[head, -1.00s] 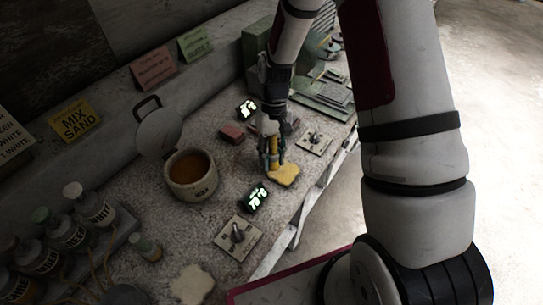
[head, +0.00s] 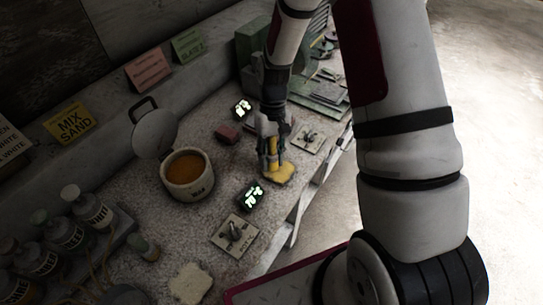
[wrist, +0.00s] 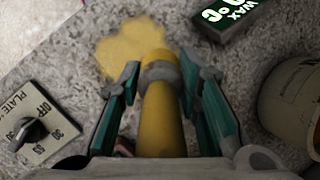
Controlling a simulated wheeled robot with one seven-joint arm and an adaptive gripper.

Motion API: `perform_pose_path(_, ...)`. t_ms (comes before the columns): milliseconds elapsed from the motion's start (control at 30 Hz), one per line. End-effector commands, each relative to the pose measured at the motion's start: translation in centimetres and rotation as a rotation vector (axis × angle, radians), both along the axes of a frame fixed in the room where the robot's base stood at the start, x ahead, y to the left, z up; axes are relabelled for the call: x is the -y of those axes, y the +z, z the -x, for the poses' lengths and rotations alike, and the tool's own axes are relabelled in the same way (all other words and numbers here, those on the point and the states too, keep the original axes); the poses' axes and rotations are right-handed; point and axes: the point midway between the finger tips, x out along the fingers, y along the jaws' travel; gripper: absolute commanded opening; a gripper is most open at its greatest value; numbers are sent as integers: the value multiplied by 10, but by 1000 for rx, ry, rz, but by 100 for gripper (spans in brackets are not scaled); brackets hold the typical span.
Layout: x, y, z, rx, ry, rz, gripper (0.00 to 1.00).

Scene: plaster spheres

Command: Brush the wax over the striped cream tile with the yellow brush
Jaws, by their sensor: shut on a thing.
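My gripper (head: 270,162) is shut on the yellow brush (head: 281,152). In the wrist view the brush (wrist: 160,120) stands between the teal fingers of my gripper (wrist: 160,80), its far end over a wavy-edged yellow tile (wrist: 118,48). In the head view this tile (head: 285,177) lies flat below the brush near the bench's front edge; its stripes cannot be made out. The brush tip is hidden, so contact is unclear. The open wax pot (head: 190,192) holds amber wax (head: 187,167) to the left. A pale cream tile (head: 190,283) lies at the bottom.
A dial plate (head: 235,235) and a lit wax display (head: 251,195) sit left of the yellow tile. Another dial plate (head: 310,138), a second display (head: 243,108) and a reddish block (head: 228,133) are nearby. Labelled bottles (head: 68,235) stand at left.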

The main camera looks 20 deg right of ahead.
Motion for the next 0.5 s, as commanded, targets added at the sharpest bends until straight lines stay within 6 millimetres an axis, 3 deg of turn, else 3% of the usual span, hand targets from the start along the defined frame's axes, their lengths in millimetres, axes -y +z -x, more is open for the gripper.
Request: perform_pose_path(500,0,-6,0,0,0,0,3)
